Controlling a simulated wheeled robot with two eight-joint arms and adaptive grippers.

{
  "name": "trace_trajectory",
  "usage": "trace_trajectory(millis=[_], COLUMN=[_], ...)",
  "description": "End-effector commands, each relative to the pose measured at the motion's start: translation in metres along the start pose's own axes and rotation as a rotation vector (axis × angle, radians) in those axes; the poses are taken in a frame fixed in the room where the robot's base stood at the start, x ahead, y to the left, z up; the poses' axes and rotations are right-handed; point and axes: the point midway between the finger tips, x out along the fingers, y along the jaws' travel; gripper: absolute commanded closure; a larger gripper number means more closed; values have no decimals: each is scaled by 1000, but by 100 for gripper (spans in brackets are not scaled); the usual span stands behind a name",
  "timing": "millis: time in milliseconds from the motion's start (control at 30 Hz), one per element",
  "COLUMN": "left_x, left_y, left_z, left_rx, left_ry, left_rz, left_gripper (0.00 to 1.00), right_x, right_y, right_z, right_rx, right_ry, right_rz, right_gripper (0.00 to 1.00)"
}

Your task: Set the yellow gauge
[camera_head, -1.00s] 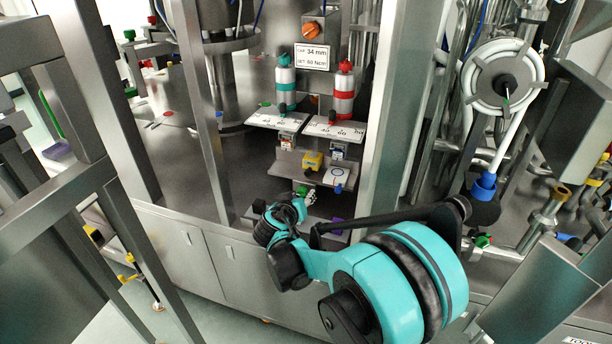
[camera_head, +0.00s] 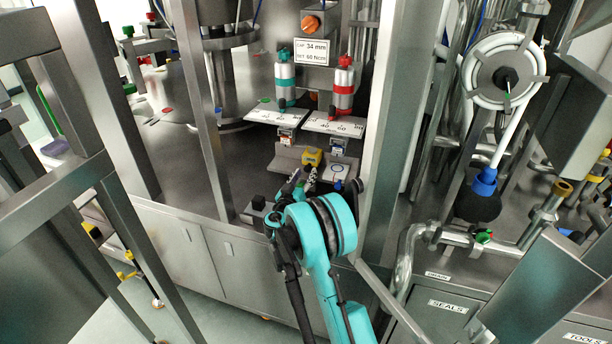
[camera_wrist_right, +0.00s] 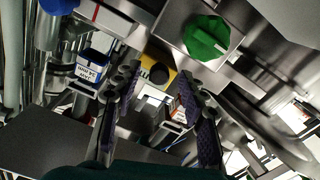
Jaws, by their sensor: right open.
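The yellow gauge (camera_head: 312,157) is a small block on the metal shelf below the two scale plates, near the cap machine's front. In the right wrist view the yellow gauge (camera_wrist_right: 160,72) shows partly, with dark printing, beyond and between the fingers. My right gripper (camera_head: 305,180) is just in front of and below it in the head view. In the wrist view its two ribbed fingers (camera_wrist_right: 155,85) stand apart with nothing held between them. My left gripper is not in view.
A sign (camera_head: 313,52) reads 34 mm and 60 Ncm. A green knob (camera_wrist_right: 207,37) and a blue gauge labelled 34 mm (camera_wrist_right: 90,72) flank the fingers. A steel post (camera_head: 395,130) stands right.

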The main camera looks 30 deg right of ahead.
Motion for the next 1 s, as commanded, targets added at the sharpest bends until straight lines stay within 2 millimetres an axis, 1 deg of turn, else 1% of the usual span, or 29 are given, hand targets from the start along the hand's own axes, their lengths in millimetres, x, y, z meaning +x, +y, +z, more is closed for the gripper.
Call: trace_trajectory(millis=[33, 133, 233, 433, 467, 500, 567, 600, 633, 833, 933, 1000], left_x=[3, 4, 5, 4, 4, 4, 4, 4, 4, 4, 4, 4], left_y=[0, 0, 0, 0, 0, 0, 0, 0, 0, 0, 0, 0], left_z=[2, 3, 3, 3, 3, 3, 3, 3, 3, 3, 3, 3], left_rx=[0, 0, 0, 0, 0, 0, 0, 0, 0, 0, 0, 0], left_ry=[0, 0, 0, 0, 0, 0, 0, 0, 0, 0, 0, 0], left_rz=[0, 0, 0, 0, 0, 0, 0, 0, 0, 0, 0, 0], left_gripper=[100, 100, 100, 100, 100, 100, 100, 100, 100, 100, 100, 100], right_x=[6, 15, 18, 18, 18, 18, 18, 18, 18, 18, 19, 19], right_y=[-1, 0, 0, 0, 0, 0, 0, 0, 0, 2, 12, 25], right_z=[2, 1, 0, -1, -1, -1, -1, 0, 0, 0, 4, 8], right_rx=[0, 0, 0, 0, 0, 0, 0, 0, 0, 0, 0, 0], right_ry=[0, 0, 0, 0, 0, 0, 0, 0, 0, -1, -1, -2], right_rz=[0, 0, 0, -1, -1, -1, -1, -1, -1, 0, 0, 3], right_gripper=[58, 58, 58, 58, 61, 71, 87, 98, 100, 100, 100, 100])
